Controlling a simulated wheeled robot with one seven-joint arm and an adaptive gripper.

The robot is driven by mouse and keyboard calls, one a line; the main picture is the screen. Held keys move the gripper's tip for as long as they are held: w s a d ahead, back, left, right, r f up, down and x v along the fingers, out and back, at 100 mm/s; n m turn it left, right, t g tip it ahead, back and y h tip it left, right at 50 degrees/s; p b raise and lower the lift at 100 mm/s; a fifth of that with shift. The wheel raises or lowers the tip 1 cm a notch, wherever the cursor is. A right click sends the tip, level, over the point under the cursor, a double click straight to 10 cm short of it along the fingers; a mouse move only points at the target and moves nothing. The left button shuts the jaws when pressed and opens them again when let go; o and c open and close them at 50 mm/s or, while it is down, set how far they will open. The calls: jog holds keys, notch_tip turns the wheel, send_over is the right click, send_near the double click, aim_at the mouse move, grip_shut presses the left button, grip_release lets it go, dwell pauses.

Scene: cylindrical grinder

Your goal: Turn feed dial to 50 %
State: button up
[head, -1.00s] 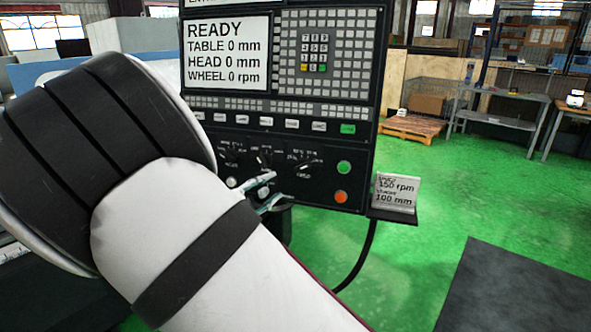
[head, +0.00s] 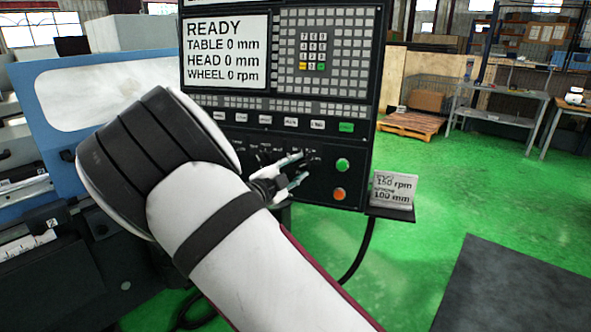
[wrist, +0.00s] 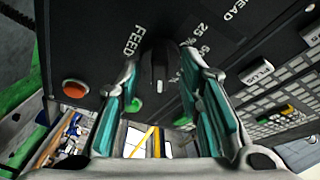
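The feed dial (wrist: 160,62) is a black knob with a white mark, next to the word FEED in the wrist view. A 25 % label and a partly blurred label stand to its right. My gripper (wrist: 157,68) has its teal-padded fingers apart, one on each side of the knob. I cannot tell whether they touch it. In the head view my gripper (head: 297,172) is at the right end of the dial row and hides most of the feed dial there. The dial's exact setting is not readable.
The control panel screen (head: 227,51) reads READY, with table, head and wheel at 0. A green button (head: 343,165) and an orange button (head: 339,194) sit right of the dials. A placard (head: 394,190) reads 150 rpm and 100 mm on a small shelf.

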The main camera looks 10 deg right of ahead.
jog(key=shift+c, duration=0.3)
grip_shut()
jog(key=n+t, duration=0.1)
jog(key=n, duration=0.1)
jog(key=n+p, duration=0.1)
jog(key=n, duration=0.1)
jog(key=shift+s+d+f+n+t, duration=0.1)
jog(key=shift+s+n+t, duration=0.05)
jog(key=shift+n+t, duration=0.2)
jog(key=n+t, duration=0.1)
jog(key=n, duration=0.1)
jog(key=n+y+p, duration=0.1)
jog(key=n, duration=0.1)
jog(key=shift+s+d+n+t, duration=0.1)
jog(key=shift+n+t, duration=0.15)
jog(key=shift+t, duration=0.1)
jog(key=n+y+p, duration=0.1)
jog(key=n, duration=0.2)
jog(key=n+t+y+p, duration=0.1)
jog(key=n, duration=0.2)
jog(key=shift+s+d+f+t, duration=0.1)
jog(key=shift+t, duration=0.2)
jog(key=shift+d+n+t+y+p, duration=0.1)
jog(key=shift+n+t+y+p, duration=0.3)
jog(key=shift+n, duration=0.8)
jog(key=shift+n+t+y+p, duration=0.1)
jog(key=shift+n+y+p, duration=0.15)
jog(key=shift+n+y, duration=0.65)
jog(key=shift+n, duration=0.5)
